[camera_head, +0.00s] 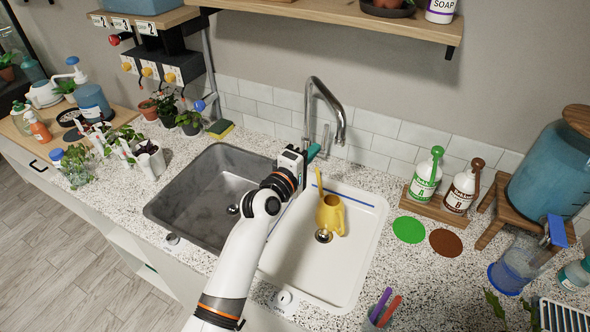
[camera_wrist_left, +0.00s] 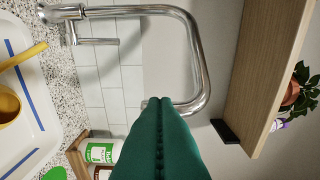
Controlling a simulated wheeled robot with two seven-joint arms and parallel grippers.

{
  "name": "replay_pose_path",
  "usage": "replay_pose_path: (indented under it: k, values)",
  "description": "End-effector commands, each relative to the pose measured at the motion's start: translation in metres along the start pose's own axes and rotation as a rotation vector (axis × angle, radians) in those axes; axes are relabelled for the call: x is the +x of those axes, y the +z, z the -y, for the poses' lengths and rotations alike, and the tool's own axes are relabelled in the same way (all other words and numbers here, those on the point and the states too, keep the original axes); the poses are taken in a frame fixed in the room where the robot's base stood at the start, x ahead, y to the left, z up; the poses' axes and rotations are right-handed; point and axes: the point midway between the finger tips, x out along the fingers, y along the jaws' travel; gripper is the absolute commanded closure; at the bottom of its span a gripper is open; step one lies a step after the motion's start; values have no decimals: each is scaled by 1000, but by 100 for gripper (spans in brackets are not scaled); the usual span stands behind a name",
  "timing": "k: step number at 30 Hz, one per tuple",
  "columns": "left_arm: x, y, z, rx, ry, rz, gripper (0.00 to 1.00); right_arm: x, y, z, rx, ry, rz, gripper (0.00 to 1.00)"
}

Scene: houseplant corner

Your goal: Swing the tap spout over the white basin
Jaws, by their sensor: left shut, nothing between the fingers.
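The chrome tap (camera_head: 312,100) stands at the back of the counter behind the two basins. In the head view its arched spout bends to the right, its tip near the white basin's back edge. The white basin (camera_head: 365,255) is right of the steel basin (camera_head: 185,190). My left gripper (camera_head: 313,152) is shut and empty, its teal fingers close to the tap's lower part in the head view. In the left wrist view the fingers (camera_wrist_left: 158,105) overlap the end of the spout (camera_wrist_left: 200,75); I cannot tell whether they touch. My right gripper is not in view.
A yellow watering can (camera_head: 330,214) stands in the white basin. Two bottles (camera_head: 427,175) stand on a wooden tray to the right. A wooden shelf (camera_head: 350,12) hangs above the tap. Potted plants (camera_head: 165,108) and a sponge (camera_head: 220,128) are at left.

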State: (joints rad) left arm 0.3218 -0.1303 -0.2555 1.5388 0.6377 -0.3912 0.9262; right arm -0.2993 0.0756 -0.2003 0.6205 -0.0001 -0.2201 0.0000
Motion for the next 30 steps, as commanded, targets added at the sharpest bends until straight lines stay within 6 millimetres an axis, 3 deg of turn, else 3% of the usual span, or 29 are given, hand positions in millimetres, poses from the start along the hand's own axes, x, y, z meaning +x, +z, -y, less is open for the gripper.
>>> replay_pose_path:
  k: [9,15,30]
  values:
    - [-61,0,-4,0,0,2,100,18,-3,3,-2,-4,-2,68]
    - [-86,0,-2,0,0,1,100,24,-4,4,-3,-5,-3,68]
    - [-93,0,0,0,0,1,100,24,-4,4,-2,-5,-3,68]
